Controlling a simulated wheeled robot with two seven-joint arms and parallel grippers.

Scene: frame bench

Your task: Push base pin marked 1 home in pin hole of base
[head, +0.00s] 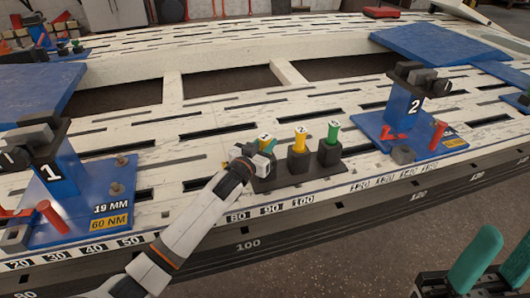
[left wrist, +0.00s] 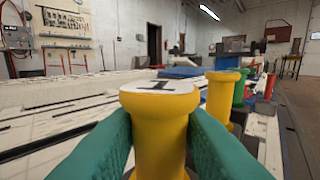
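The yellow base pin marked 1 (left wrist: 160,125) stands upright, large in the left wrist view, its white top showing the digit. In the head view its top (head: 265,138) shows at the left end of a dark pin rack (head: 300,178). My left gripper (left wrist: 158,150) has its teal fingers on either side of the pin's stem, apparently touching it. The pin's lower end is hidden. The blue base marked 1 (head: 60,178) stands at the left on the slotted bench; I cannot make out its pin hole. My right gripper (head: 492,262) is open and empty at bottom right.
Beside the held pin, a second yellow pin (head: 300,140) and a green pin (head: 334,133) stand in the rack. A blue base marked 2 (head: 408,108) with red handles is at the right. The slotted bench top (head: 160,165) between base 1 and the rack is clear.

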